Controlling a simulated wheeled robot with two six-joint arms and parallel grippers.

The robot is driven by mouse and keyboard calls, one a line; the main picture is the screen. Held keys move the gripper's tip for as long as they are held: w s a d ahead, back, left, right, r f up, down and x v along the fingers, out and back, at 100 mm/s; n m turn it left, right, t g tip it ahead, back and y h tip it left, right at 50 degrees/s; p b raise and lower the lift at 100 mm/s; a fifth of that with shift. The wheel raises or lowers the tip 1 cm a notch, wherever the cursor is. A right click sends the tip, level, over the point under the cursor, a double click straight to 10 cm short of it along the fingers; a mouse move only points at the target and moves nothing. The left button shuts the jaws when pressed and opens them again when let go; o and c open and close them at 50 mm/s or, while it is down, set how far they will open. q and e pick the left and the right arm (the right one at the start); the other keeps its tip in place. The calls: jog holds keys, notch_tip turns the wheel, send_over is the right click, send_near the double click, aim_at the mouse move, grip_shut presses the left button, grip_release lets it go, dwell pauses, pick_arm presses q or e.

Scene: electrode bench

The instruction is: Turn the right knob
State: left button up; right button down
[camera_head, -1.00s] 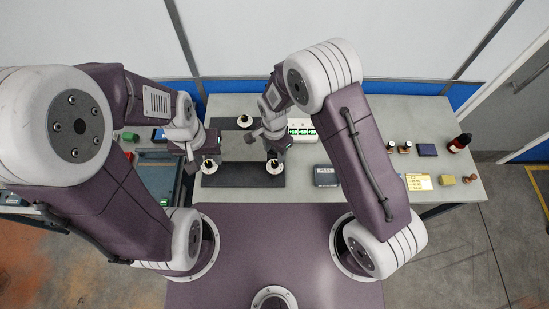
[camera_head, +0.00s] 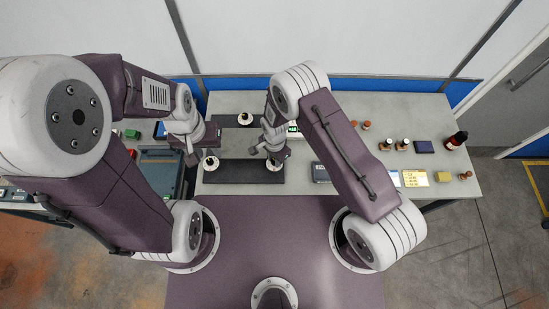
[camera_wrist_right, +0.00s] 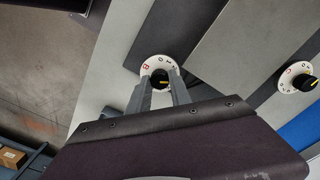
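A black panel (camera_head: 243,176) with a grey middle carries round knobs on white dials. The right knob (camera_head: 274,164) is at the panel's near right. The left knob (camera_head: 211,162) is at its near left, and a third knob (camera_head: 246,118) is at the back. My right gripper (camera_head: 268,150) is just over the right knob, pointing down. In the right wrist view the right knob (camera_wrist_right: 160,77) has a black grip with a yellow mark pointing right. My right gripper's fingers (camera_wrist_right: 161,82) are on either side of it, seemingly apart from it. My left gripper (camera_head: 194,157) hangs by the left knob; its opening is unclear.
A grey instrument (camera_head: 320,172) stands right of the panel. Small bottles (camera_head: 386,144), a dark blue box (camera_head: 425,147), a dark red bottle (camera_head: 457,141) and a yellow card (camera_head: 415,178) are on the right of the bench (camera_head: 440,115). A dark case (camera_head: 160,170) is at the left.

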dwell(0.3)
jog(key=shift+f+n+b, duration=0.15)
jog(key=shift+n+b, duration=0.65)
jog(key=shift+n, duration=0.3)
jog(key=n+b, duration=0.2)
jog(key=n, duration=0.1)
jog(key=n+b, duration=0.1)
jog(key=n, duration=0.2)
jog(key=shift+a+n, duration=0.1)
jog(key=shift+n, duration=0.3)
jog(key=shift+r+n+b, duration=0.2)
jog(key=shift+n+b, duration=0.45)
jog(key=shift+n, duration=0.85)
jog(key=c, duration=1.2)
grip_release()
jog(key=shift+o, duration=0.2)
